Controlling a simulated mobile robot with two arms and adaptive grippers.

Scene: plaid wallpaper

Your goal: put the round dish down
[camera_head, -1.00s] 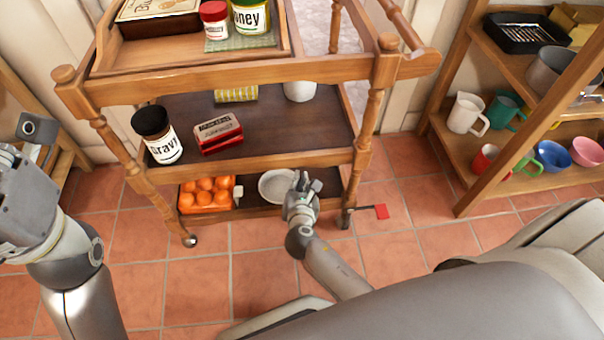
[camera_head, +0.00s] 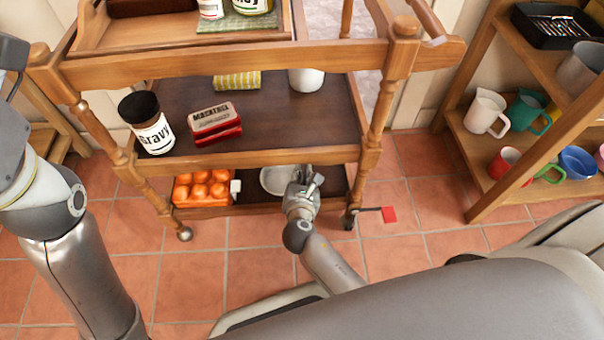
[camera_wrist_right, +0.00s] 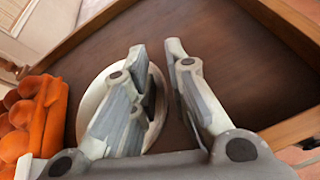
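The round dish (camera_head: 275,181) is white and shallow. It lies on the cart's bottom shelf (camera_head: 245,209), to the right of the orange egg tray. My right gripper (camera_head: 311,177) is at the dish's right side and hides part of it. In the right wrist view, the dish (camera_wrist_right: 90,100) is partly behind one finger.
An orange tray of eggs (camera_head: 203,189) sits close left of the dish. The middle shelf (camera_head: 270,125) above holds a gravy jar (camera_head: 147,122), a red tin (camera_head: 215,124) and a white cup (camera_head: 306,79). Cart posts flank the shelf. A mug shelf (camera_head: 455,125) stands right.

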